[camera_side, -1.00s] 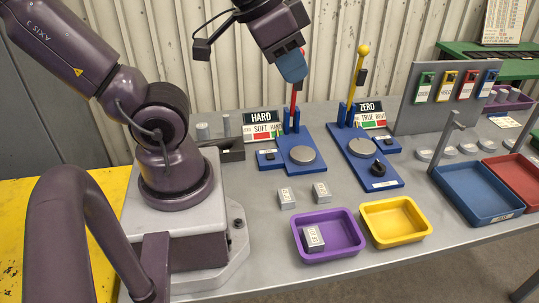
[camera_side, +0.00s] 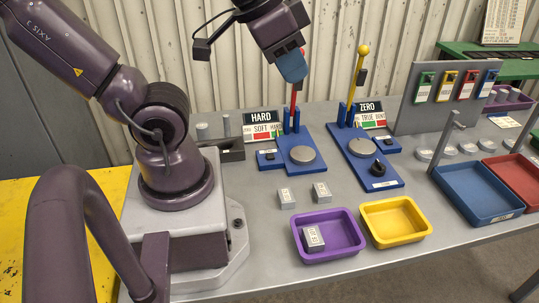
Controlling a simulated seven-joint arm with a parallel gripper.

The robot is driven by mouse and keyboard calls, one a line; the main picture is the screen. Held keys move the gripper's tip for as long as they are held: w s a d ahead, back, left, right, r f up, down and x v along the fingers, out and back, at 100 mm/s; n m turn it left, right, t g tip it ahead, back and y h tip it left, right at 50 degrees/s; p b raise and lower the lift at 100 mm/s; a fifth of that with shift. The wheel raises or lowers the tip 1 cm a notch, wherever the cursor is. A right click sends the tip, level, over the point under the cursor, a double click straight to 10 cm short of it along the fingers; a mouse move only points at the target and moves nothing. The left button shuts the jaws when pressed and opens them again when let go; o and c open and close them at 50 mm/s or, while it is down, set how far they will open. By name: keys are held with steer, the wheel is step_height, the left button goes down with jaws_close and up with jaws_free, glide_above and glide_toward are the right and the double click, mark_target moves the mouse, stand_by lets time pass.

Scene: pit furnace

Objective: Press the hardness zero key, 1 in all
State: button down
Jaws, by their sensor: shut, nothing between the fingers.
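The hardness station is a blue base (camera_side: 312,160) with a grey round disc (camera_side: 302,154), a red upright lever (camera_side: 294,97) and a sign reading HARD (camera_side: 262,122). A small blue block with a dark key (camera_side: 270,155) sits at its left side. My gripper (camera_side: 292,68) is shut and empty, its blue tip pointing down in front of the red lever's top, well above the base. A second blue base (camera_side: 374,177) with a yellow-knobbed lever (camera_side: 363,50) and a ZERO sign (camera_side: 371,112) stands to the right. It has a small side block with a dark key (camera_side: 390,142).
Two grey blocks (camera_side: 287,197) lie in front of the hardness station. A purple tray (camera_side: 341,256) holds another block (camera_side: 313,237); a yellow tray (camera_side: 395,240) is empty. Blue (camera_side: 470,214) and red trays stand at the right. A grey panel (camera_side: 406,108) carries colored tags.

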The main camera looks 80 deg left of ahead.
stand_by(0.4)
steer(key=n+g+h, duration=0.4)
steer(key=n+h, duration=0.5)
steer(key=n, duration=2)
glide_above(272, 154)
step_height(272, 154, down, 22)
steer(key=shift+d+r, duration=0.1)
steer(key=shift+r, duration=0.1)
steer(key=shift+f, duration=4.45)
steer(key=shift+f, duration=0.1)
